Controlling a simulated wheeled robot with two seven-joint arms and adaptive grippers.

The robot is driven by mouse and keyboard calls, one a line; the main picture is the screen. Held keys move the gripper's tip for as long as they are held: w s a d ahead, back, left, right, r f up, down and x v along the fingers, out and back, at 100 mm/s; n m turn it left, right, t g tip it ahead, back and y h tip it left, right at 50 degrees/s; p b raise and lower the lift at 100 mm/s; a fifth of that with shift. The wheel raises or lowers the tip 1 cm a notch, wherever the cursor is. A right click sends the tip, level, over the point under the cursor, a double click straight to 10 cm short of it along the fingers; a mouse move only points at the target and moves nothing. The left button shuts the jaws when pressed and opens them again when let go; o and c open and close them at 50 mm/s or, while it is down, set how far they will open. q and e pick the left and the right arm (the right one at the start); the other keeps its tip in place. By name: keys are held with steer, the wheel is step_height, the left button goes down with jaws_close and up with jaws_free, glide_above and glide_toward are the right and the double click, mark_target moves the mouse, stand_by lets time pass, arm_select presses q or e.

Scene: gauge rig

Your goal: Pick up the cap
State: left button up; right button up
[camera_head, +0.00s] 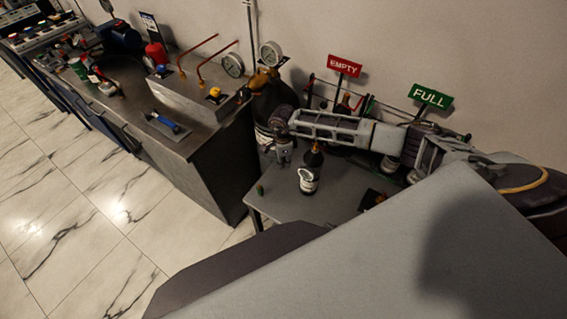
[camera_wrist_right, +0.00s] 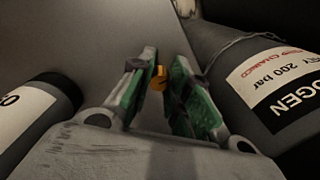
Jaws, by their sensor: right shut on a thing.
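In the wrist view, a small yellow-brass piece (camera_wrist_right: 159,77), which looks like the cap, sits between the green-padded fingertips of my right gripper (camera_wrist_right: 160,80). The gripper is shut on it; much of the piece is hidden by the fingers. In the head view, my right arm reaches in from the right and the right gripper (camera_head: 282,153) points down over the small grey table, left of a small dark bottle. The cap cannot be made out there. My left gripper is not in view.
The small dark bottle (camera_head: 310,170) with a white label stands on the small grey table (camera_head: 325,205). A little green item (camera_head: 260,189) is near its left edge. A large labelled cylinder (camera_wrist_right: 255,75) is close at right in the wrist view. A workbench (camera_head: 190,145) stands left.

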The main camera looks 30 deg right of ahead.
steer(key=shift+r, duration=0.15)
step_height(320, 180, up, 10)
steer(key=b, duration=0.1)
stand_by(0.7)
stand_by(0.4)
